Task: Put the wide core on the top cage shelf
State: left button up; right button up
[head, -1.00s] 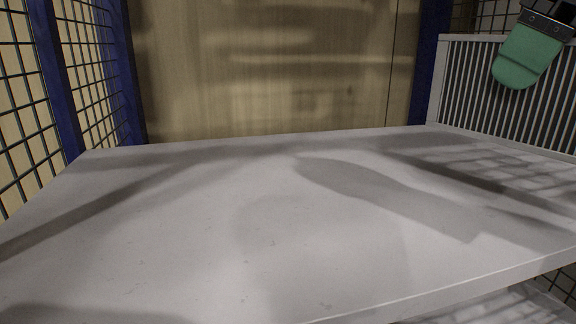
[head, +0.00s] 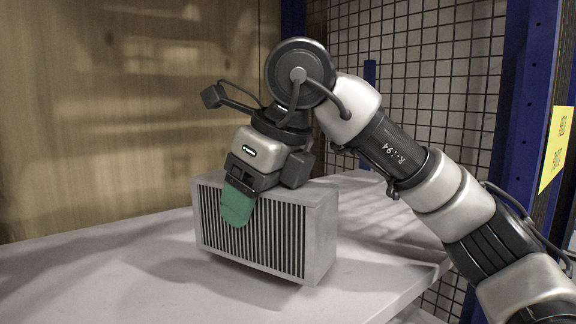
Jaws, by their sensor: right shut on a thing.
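The wide core (head: 275,238), a grey block with a finned front face, is over the right part of the pale cage shelf (head: 110,285). My right gripper (head: 238,205) comes down on it from above and is shut on its top. One green finger pad lies against the finned front; the other finger is hidden behind the core. The core's underside is at or just above the shelf surface; I cannot tell whether it touches. My left gripper is not in view.
A wooden panel (head: 110,110) closes the left and back. Black wire mesh (head: 430,60) and a blue post (head: 530,100) with a yellow sign (head: 556,148) stand at the right. The shelf is bare left of the core.

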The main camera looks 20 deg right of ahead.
aim_at(255, 230)
jog(key=shift+a+f, duration=0.2)
jog(key=shift+f, duration=0.05)
notch_tip(255, 230, down, 3)
jog(key=shift+p, duration=1)
jog(key=shift+w+d+f, duration=0.1)
jog(key=shift+f, duration=0.25)
jog(key=shift+f, duration=0.1)
jog(key=o, duration=1.6)
